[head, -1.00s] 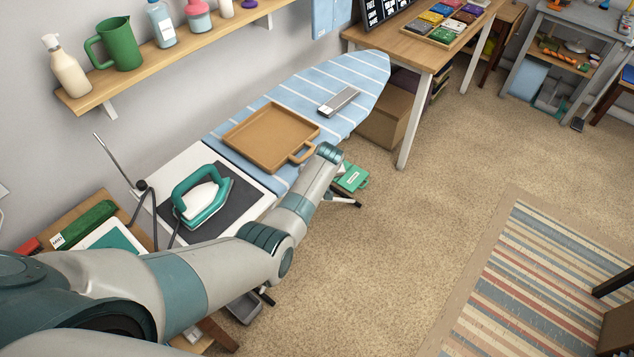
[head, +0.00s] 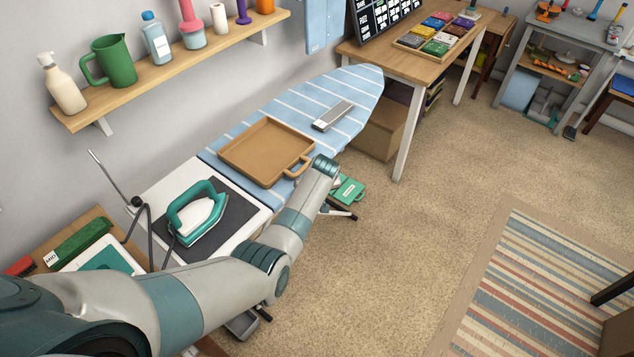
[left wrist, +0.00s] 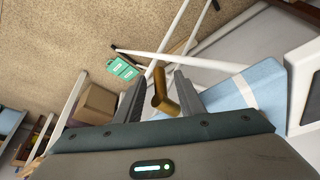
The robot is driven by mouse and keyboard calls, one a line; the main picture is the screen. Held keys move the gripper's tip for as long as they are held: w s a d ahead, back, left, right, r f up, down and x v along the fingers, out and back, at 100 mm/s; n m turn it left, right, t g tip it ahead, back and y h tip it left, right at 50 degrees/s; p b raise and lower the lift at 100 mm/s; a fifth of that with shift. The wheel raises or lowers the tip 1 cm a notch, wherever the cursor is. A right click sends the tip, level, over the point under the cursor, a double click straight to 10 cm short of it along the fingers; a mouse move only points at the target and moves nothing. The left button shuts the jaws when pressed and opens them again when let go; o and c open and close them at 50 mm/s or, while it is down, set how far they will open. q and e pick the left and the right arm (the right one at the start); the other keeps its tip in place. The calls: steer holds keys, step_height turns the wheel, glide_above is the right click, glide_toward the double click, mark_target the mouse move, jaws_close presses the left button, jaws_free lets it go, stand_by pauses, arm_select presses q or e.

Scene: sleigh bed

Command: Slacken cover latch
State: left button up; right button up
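In the left wrist view a bent, brass-brown lever (left wrist: 160,92) sits between the fingers of my left gripper (left wrist: 158,98). It may be the cover latch; I cannot be sure. The fingers are apart, one on each side of it, and I cannot tell whether either touches it. The ironing board's blue striped cover (head: 352,85) shows in the head view, and a blue part (left wrist: 243,90) is right of the fingers in the wrist view. In the head view my left arm reaches along the board's near side; its gripper is hidden there. My right gripper is not in view.
A brown tray (head: 262,150), a grey metal bar (head: 333,115) and a teal iron (head: 197,213) rest on the board. A green box (head: 347,188) lies on the floor below, by the board's legs. The carpet (head: 400,250) to the right is open.

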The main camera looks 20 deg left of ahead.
arm_select(q)
steer(key=b+v, duration=0.3)
steer(key=v, duration=1.3)
steer(key=shift+r, duration=0.3)
steer(key=s+f+m+b, duration=0.2)
steer(key=s+f, duration=0.4)
steer(key=f, duration=0.8)
steer(key=s+f+m+g+h+b, duration=0.15)
steer(key=s+f, duration=0.55)
steer(key=f, duration=0.8)
steer(key=s+f+m+t+b, duration=0.1)
steer(key=s+f+m+b, duration=0.35)
steer(key=f, duration=0.95)
steer(key=s+a+f+g+b, duration=0.1)
steer(key=s+f, duration=0.7)
steer(key=s, duration=0.4)
steer(key=s+a+f, duration=0.1)
steer(key=s+f, duration=0.7)
steer(key=s, duration=0.3)
steer(key=s+a+f+b, duration=0.1)
steer(key=s+a+f, duration=0.1)
steer(key=s, duration=0.8)
steer(key=s+a+f+m+g+h+b, duration=0.1)
steer(key=s+f, duration=0.3)
steer(key=s, duration=0.7)
steer(key=shift+a+f+m, duration=0.2)
steer(key=shift+a+m, duration=0.1)
steer(key=shift+a, duration=0.05)
